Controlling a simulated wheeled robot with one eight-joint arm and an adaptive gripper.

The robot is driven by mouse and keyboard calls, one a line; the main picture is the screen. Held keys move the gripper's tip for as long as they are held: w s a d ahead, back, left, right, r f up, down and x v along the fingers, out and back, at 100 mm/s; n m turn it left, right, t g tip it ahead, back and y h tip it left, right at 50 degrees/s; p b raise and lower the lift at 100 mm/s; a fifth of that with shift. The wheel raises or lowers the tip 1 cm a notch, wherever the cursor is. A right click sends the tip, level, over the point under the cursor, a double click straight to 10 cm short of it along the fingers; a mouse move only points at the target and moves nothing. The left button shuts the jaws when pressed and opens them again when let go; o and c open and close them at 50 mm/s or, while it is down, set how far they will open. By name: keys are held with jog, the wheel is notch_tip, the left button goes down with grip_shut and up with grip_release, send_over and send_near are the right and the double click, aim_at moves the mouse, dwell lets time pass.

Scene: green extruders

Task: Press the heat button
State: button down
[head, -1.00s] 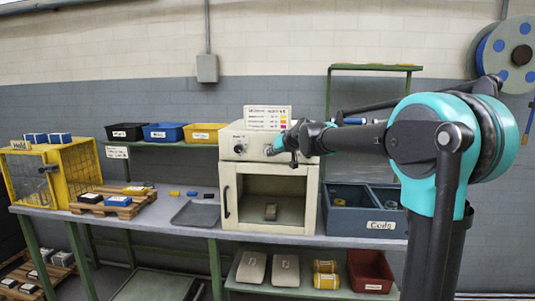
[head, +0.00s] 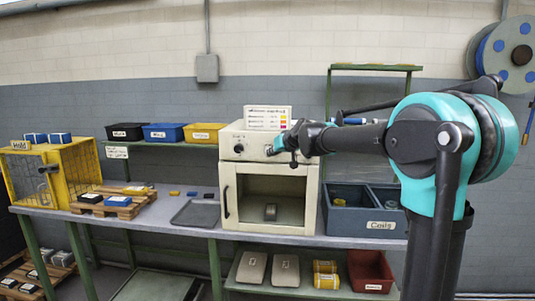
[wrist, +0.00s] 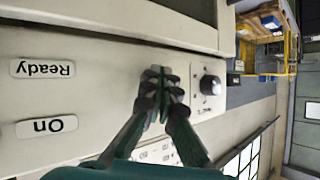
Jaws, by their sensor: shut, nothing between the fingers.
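The cream oven (head: 310,190) stands on the bench, with its control panel (head: 226,148) along the top front. My gripper (head: 272,150) is shut and empty at the right part of this panel. In the wrist view my gripper (wrist: 160,85) has its fingertips together close in front of the panel (wrist: 95,95). I cannot tell whether they touch it. A black knob (wrist: 210,85) sits just right of the fingers. The "Ready" label (wrist: 43,69) and "On" label (wrist: 46,126) appear upside down at the left. The heat button is not clearly visible; the fingers cover part of the panel.
A sign (head: 267,118) stands on top of the oven. A blue divided bin (head: 350,222) is right of it, and a dark tray (head: 195,213) is left. A yellow cage (head: 85,170) stands at the bench's left end.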

jog(key=shift+w, duration=0.45)
dwell(0.4)
jog(key=shift+s, duration=0.35)
jog(key=s, duration=0.6)
dwell(0.5)
jog(key=shift+a, duration=0.1)
jog(key=s+d+f+m+g+h, duration=0.2)
jog(key=s+d+f+h, duration=0.1)
jog(key=s+d+f, duration=1)
jog(key=s+d+f+m+g+h, duration=0.2)
jog(key=s+d+f, duration=1.2)
jog(key=s+f, duration=0.7)
jog(key=shift+s+f+g+h, duration=0.2)
jog(key=shift+f+g+h, duration=0.15)
jog(key=shift+g+h, duration=0.55)
